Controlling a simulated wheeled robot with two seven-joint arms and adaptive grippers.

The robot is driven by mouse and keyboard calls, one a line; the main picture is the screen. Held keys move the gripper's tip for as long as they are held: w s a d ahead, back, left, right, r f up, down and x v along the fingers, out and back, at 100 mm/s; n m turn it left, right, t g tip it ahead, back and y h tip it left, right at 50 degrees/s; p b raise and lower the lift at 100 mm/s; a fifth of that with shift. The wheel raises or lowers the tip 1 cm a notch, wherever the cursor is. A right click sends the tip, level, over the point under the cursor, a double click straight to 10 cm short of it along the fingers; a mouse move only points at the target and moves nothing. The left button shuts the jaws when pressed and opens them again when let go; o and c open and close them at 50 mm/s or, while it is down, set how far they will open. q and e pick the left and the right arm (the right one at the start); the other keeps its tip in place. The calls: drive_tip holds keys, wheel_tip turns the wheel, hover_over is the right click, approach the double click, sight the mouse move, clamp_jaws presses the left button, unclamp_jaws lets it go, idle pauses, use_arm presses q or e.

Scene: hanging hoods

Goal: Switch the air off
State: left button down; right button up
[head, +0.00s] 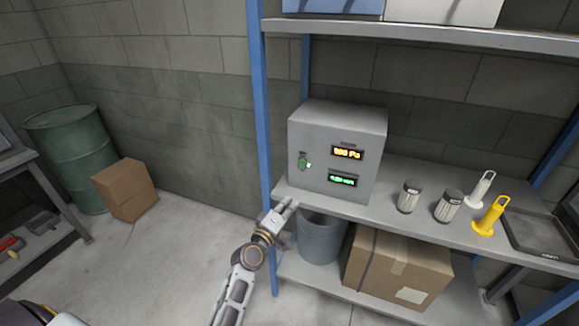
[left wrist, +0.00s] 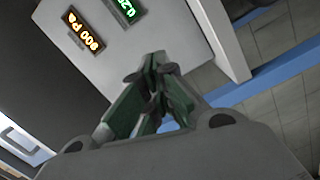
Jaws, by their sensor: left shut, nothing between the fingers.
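A grey control box (head: 325,160) stands on the shelf. Its front has a small green switch (head: 303,161) on the left, an orange display (head: 346,152) reading about 900 Pa, and a green display (head: 342,180) below it. My left gripper (head: 288,203) is in front of the shelf edge, below and left of the switch and apart from it. In the left wrist view, its fingers (left wrist: 155,75) are shut and empty, with the box face (left wrist: 150,35) behind them. I cannot see the switch there. My right gripper is not in view.
The shelf (head: 400,212) holds two jars (head: 409,196), white (head: 481,188) and yellow (head: 490,216) handled tools, and a dark tray (head: 540,232). A blue post (head: 261,110) stands left of the box. A bucket (head: 320,237) and carton (head: 395,270) are below.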

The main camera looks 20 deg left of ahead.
use_arm(q)
drive_tip(key=a+r+n+y, duration=0.1)
drive_tip(key=n, duration=0.1)
drive_tip(key=a+r+n+t+y, duration=0.1)
drive_tip(key=a+r+n, duration=0.1)
drive_tip(key=n, duration=0.1)
drive_tip(key=shift+a+r+t, duration=0.15)
drive_tip(key=shift+a+t, duration=0.05)
drive_tip(key=shift+t, duration=0.1)
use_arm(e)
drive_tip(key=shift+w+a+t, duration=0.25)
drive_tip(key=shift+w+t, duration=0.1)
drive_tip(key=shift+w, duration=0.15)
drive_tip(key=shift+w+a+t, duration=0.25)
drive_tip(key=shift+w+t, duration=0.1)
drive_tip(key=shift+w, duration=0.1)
use_arm(q)
drive_tip(key=shift+w, duration=0.2)
drive_tip(key=p, duration=0.1)
approach(298, 160)
drive_tip(key=shift+w+r+p, duration=0.2)
drive_tip(key=shift+w, duration=1.3)
drive_tip(key=shift+w+r+p, duration=0.15)
drive_tip(key=shift+w+p, duration=0.05)
drive_tip(key=shift+w, duration=1.25)
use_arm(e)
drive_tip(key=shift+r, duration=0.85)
use_arm(q)
drive_tip(key=shift+w+r, duration=0.1)
drive_tip(key=shift+w, duration=0.05)
